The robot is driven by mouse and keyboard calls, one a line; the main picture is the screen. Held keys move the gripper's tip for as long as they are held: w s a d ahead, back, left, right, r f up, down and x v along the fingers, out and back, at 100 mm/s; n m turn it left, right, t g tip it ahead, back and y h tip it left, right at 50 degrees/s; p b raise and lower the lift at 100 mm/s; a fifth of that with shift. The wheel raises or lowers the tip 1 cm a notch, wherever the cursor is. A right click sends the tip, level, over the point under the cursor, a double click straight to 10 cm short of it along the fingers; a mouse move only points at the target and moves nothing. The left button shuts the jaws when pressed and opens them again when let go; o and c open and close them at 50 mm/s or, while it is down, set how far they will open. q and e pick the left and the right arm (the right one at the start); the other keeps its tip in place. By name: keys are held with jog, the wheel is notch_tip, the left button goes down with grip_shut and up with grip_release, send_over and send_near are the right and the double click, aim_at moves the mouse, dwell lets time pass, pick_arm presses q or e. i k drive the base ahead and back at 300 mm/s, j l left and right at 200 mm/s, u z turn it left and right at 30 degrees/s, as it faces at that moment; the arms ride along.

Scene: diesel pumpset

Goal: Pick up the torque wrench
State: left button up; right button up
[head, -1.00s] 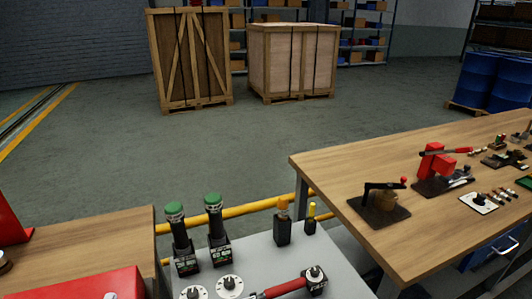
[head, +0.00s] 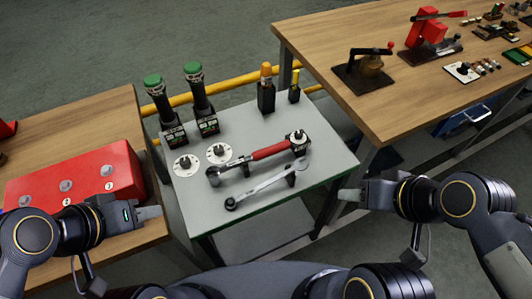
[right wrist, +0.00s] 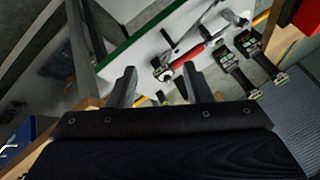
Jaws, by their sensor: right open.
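The torque wrench (head: 270,151), with a red grip and metal ends, lies across the grey table top (head: 330,160). It also shows in the right wrist view (right wrist: 192,54), beyond the fingers. A plain silver wrench (head: 262,187) lies nearer me, roughly parallel to it. My right gripper (head: 350,195) is to the right of the table's near right edge, apart from both wrenches. In the right wrist view its two fingers (right wrist: 162,87) stand wide apart with nothing between them. My left gripper (head: 152,213) is at the table's left side; its jaw opening is unclear.
Two green-topped black tools (head: 160,100) stand at the table's back left, behind two white round dials (head: 186,165). Two small holders (head: 266,92) stand at the back right. A red box (head: 75,180) is on the left wooden bench. Another wooden bench (head: 330,45) adjoins on the right.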

aim_at(213, 173)
jog(key=u, duration=1.7)
jog(key=z, duration=1.9)
jog(key=j+z, duration=0.2)
jog(key=z, duration=0.25)
jog(key=k+j+z, duration=0.15)
jog(key=z, duration=0.35)
jog(key=k+j+z, duration=0.1)
jog(key=z, duration=0.35)
